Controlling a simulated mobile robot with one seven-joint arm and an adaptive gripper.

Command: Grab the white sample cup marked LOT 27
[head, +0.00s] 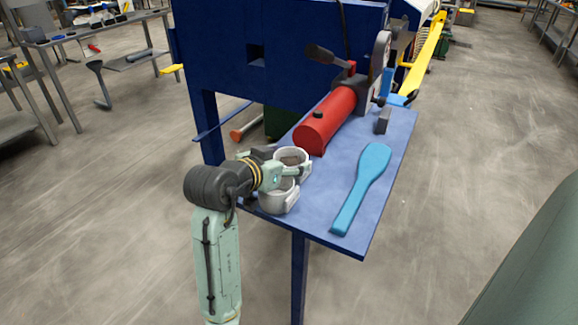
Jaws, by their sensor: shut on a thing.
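Two white cups with dark contents are at the near left of the blue shelf. The far white cup (293,153) is between the fingers of my gripper (287,162), which is shut on it. The near white cup (280,200) stands just in front, partly covered by my lower finger. I cannot read a LOT 27 mark on either cup. I cannot tell whether the held cup still touches the shelf.
The blue shelf (315,215) also holds a light blue paddle (362,185) at right and a red cylinder (327,122) with a dark handle behind. A small grey block (383,120) lies at the back right. The blue press frame (270,55) rises behind.

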